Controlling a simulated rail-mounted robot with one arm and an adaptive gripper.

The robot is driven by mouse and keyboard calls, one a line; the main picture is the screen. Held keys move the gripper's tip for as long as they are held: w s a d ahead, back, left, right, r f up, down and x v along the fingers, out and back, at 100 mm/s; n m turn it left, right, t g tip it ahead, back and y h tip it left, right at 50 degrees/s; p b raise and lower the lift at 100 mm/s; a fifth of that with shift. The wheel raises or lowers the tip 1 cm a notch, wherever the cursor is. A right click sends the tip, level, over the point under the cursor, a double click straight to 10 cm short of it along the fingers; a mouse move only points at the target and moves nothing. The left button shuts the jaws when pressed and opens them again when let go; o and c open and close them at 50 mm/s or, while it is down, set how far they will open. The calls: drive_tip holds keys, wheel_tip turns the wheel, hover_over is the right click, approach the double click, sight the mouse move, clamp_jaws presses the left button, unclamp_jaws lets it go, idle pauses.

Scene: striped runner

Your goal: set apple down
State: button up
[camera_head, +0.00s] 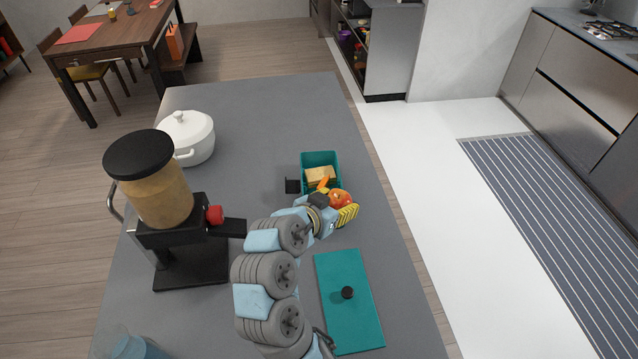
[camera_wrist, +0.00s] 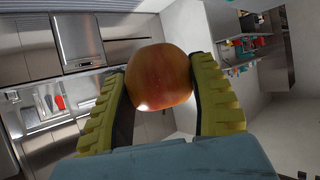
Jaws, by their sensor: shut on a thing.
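A red-orange apple (camera_head: 341,198) is held between the yellow ribbed fingers of my gripper (camera_head: 336,203), just in front of an open teal box (camera_head: 334,156). In the wrist view the apple (camera_wrist: 160,78) sits at the fingertips, with my gripper (camera_wrist: 160,70) closed on both of its sides. The room shows behind the apple in that view, not the worktop. I cannot tell how high the apple is above the grey worktop (camera_head: 250,110).
The box holds a bread-like piece (camera_head: 318,175) and an orange item (camera_head: 323,184). A teal lid (camera_head: 345,270) with a black knob lies in front. A blender-like machine (camera_head: 160,195) and a white pot (camera_head: 193,135) stand left. The worktop's far part is clear.

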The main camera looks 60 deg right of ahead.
drive_tip(key=w+d+f, duration=0.8)
drive_tip(key=d+f, duration=0.1)
drive_tip(key=d, duration=0.1)
drive_tip(key=shift+w+f, duration=0.15)
drive_tip(key=shift+w, duration=0.05)
wheel_tip(320, 180, down, 4)
drive_tip(key=shift+w+d+r, duration=0.1)
drive_tip(key=shift+w+d, duration=0.05)
idle(0.4)
drive_tip(key=shift+f+b, duration=0.6)
drive_tip(key=shift+b, duration=0.35)
drive_tip(key=o, duration=1.2)
drive_tip(key=shift+d, duration=0.1)
drive_tip(key=shift+r, duration=0.15)
